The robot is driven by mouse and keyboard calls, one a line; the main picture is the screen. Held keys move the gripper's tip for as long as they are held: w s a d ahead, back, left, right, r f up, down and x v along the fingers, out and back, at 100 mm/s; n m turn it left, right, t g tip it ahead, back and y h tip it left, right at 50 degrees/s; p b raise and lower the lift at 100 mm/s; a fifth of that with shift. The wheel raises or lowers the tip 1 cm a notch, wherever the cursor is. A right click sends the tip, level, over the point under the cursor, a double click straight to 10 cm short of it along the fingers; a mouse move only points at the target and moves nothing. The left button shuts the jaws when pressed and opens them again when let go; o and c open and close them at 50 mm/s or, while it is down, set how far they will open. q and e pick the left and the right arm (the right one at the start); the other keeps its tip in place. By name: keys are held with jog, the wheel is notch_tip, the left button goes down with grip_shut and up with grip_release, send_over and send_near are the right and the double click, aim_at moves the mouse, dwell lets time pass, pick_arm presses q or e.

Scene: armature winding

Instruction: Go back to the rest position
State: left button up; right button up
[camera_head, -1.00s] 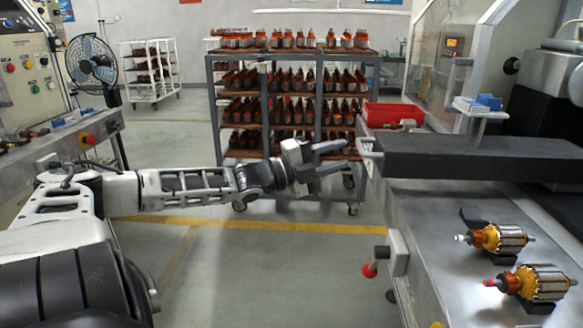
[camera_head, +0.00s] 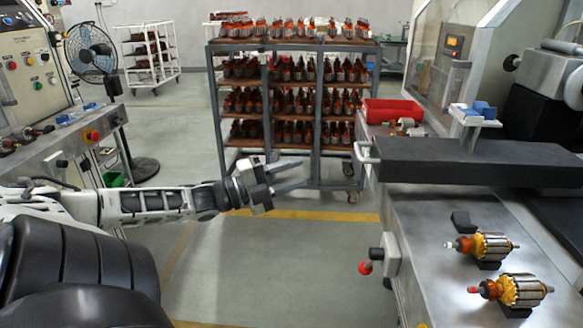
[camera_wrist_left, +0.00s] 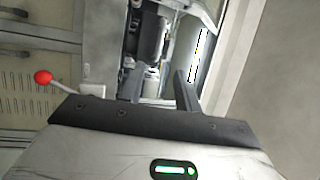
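My left arm reaches in from the left in the head view. Its left gripper (camera_head: 302,173) is over the open floor, between the rack and the machine bench. Its two fingers point right, are spread apart and hold nothing. In the left wrist view the left gripper (camera_wrist_left: 158,88) also shows both fingers with an empty gap between them. It touches nothing that I can see. My right gripper is in neither view.
Two copper-wound armatures (camera_head: 485,246) (camera_head: 515,290) lie on the machine bench (camera_head: 430,255) at right. A red-knobbed lever (camera_head: 366,267) sticks out from the bench side. A loaded rack (camera_head: 212,110) stands behind the gripper. A control console (camera_head: 62,150) is at left. Grey floor between is clear.

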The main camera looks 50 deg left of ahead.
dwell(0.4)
pick_arm(q)
jog(key=s+d+f+n+g+y, duration=0.3)
jog(key=d+f+n, duration=0.2)
jog(key=f, duration=0.4)
jog(key=s+d+f+n+g+y, duration=0.3)
jog(key=d+f+n, duration=0.2)
jog(key=f, duration=0.5)
jog(key=s+d+n+g, duration=0.9)
jog(key=s+d, duration=0.3)
jog(key=d, duration=0.5)
jog(key=w+d+f+t+h, duration=0.1)
jog(key=w+d+f+t, duration=0.3)
jog(key=f, duration=0.6)
jog(key=shift+w+t+h, duration=0.3)
jog(key=shift+w+t, duration=0.2)
jog(key=shift+t, duration=0.8)
jog(key=shift+d, duration=0.1)
